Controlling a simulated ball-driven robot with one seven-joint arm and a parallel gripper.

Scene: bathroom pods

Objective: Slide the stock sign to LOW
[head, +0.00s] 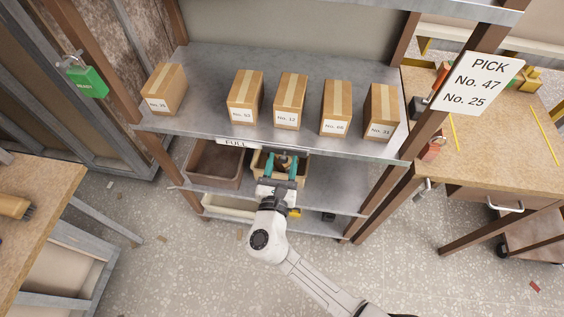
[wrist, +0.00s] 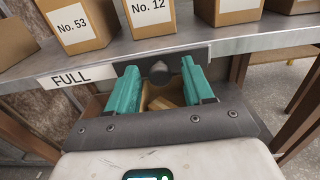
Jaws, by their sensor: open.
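The stock sign sits on the front edge of the metal shelf. Its white strip reads FULL (head: 234,143) in the head view, and the FULL label (wrist: 75,78) shows at left in the wrist view. A dark sliding plate (wrist: 118,69) with a round dark knob (wrist: 160,73) covers the strip to the right of FULL. No LOW word shows. My gripper (head: 282,159) is at the shelf edge in front of the plate. In the wrist view its teal fingers (wrist: 159,67) are open, one on each side of the knob. I cannot tell whether they touch it.
Several numbered cardboard boxes (head: 290,100) stand on the shelf above. A brown bin (head: 213,165) and a lighter bin holding items (wrist: 165,103) are below the edge. A PICK sign (head: 478,83) hangs on the right post. Open floor (head: 160,265) lies in front.

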